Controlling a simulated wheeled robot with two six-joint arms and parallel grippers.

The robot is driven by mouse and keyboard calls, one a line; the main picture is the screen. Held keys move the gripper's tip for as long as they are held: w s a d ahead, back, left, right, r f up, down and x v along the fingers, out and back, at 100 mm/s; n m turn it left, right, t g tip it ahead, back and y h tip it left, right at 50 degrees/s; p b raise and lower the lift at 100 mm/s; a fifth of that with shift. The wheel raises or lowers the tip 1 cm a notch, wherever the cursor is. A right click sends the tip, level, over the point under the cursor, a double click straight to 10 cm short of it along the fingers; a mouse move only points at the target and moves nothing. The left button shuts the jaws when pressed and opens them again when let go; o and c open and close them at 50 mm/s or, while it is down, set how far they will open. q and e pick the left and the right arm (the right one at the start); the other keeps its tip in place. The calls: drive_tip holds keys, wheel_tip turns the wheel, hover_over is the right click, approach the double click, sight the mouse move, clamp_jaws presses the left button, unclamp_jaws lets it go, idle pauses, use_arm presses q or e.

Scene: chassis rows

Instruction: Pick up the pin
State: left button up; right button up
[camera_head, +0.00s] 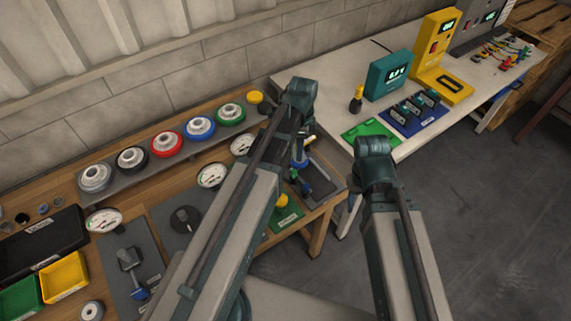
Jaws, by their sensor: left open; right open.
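I cannot make out for sure which thing is the pin. Small dark and blue parts (298,184) lie on a grey mat on the wooden bench, just below my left gripper (302,161). My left arm reaches up across the bench and its wrist bends down there. The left gripper is open, small and partly hidden by the arm; I see nothing held in it. My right arm's bent joint is in front of the white table's near corner. The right gripper is hidden behind that arm.
Several coloured wheel-like parts (199,127) stand in a row on the wooden bench, with round gauges (212,176) before them. Yellow (64,277) and green bins (20,299) are at the left. The white table (350,88) holds a teal device (389,75) and a yellow device (437,50).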

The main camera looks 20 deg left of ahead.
sight(294, 171)
use_arm(q)
drive_tip(key=shift+a+f+b, duration=0.1)
drive_tip(key=shift+f+b, duration=4.3)
drive_tip(key=shift+b, duration=0.05)
drive_tip(key=f+b, duration=0.2)
drive_tip(key=a+f+b, duration=0.1)
drive_tip(key=f+b, duration=0.1)
drive_tip(key=shift+s, duration=0.2)
drive_tip(key=shift+f+b, duration=0.6)
drive_tip(key=shift+r, duration=0.1)
clamp_jaws()
